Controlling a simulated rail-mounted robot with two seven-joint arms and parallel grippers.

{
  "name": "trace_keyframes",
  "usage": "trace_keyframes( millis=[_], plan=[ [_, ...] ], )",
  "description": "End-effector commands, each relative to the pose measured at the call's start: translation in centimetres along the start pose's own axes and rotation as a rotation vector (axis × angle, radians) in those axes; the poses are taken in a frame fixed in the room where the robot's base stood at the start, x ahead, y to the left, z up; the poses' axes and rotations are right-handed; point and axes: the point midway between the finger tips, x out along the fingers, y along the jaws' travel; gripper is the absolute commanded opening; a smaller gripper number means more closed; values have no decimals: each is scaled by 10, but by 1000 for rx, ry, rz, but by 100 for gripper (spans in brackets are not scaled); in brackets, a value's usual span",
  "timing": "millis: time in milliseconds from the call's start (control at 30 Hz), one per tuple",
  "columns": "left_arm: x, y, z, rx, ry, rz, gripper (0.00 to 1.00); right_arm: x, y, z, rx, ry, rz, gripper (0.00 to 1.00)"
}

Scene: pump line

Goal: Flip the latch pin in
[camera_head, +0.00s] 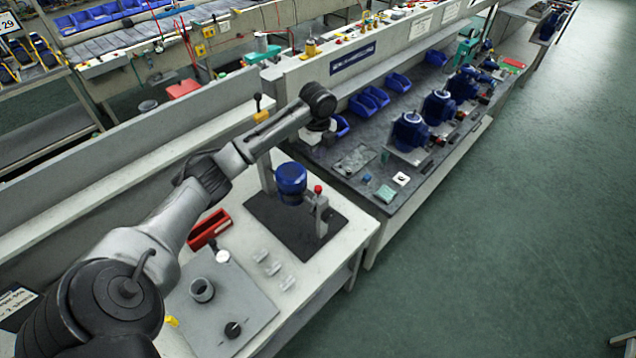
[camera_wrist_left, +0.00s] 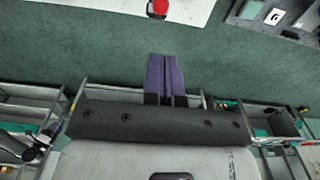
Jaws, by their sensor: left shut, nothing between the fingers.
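My left arm reaches across the bench in the head view, its dark end above and behind the blue part. My left gripper (camera_wrist_left: 165,78) shows in the left wrist view, its purple fingers shut with nothing between them. A grey upright post with a red knob (camera_head: 318,189) stands on the dark mat, right of a blue cylindrical part (camera_head: 290,181). A red knob (camera_wrist_left: 157,8) shows at the top edge of the wrist view, apart from the fingertips. I cannot make out which piece is the latch pin or its position. My right gripper is out of view.
A red tray (camera_head: 209,229), a grey plate (camera_head: 245,291) with round parts and several small clear pieces (camera_head: 274,268) lie nearer on the bench. A lever with a black knob (camera_head: 258,103) rises behind. A second bench holds blue pumps (camera_head: 410,131).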

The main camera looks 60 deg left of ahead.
Motion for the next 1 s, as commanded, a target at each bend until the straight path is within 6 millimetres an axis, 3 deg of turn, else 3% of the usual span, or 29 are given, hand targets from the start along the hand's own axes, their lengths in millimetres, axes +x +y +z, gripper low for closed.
trace_keyframes(
  millis=[300,467,1000],
  plan=[
    [1,0,0,0,0,0,0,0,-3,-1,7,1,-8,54],
    [12,0,0,-1,0,2,0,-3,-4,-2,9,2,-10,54],
    [106,0,-1,-2,2,2,0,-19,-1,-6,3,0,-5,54]
  ],
)
